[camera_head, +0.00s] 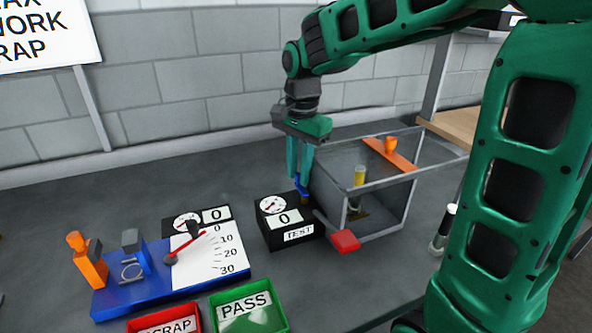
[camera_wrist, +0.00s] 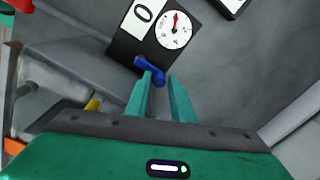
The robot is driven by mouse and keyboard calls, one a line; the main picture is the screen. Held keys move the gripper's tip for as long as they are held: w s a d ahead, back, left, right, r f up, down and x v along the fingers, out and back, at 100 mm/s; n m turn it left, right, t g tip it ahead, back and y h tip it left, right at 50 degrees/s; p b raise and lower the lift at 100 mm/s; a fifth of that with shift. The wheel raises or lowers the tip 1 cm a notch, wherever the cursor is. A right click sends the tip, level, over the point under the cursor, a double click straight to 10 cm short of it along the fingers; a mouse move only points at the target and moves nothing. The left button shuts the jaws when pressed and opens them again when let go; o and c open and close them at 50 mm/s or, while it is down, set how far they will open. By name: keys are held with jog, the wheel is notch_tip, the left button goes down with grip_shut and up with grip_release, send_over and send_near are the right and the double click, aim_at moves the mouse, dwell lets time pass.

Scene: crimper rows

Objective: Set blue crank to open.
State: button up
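The blue crank (camera_head: 301,187) is on the top of the black TEST gauge box (camera_head: 300,234), beside the clear chamber (camera_head: 380,205). In the wrist view the blue crank (camera_wrist: 150,67) lies slantwise, its near end a round knob. My gripper (camera_head: 299,178) points down over the crank. In the wrist view my gripper (camera_wrist: 160,77) has its green fingers apart, with the knob between or just below the tips. A narrow gap seems to show on the right of the knob; contact is hard to tell.
A red handle (camera_head: 345,241) sticks out in front of the chamber. An orange bar with a knob (camera_head: 390,150) lies on its lid. A blue crimp fixture (camera_head: 165,277) stands left. Red SCRAP (camera_head: 165,325) and green PASS (camera_head: 248,308) bins are in front.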

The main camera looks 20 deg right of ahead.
jog(key=shift+c, duration=0.6)
grip_shut()
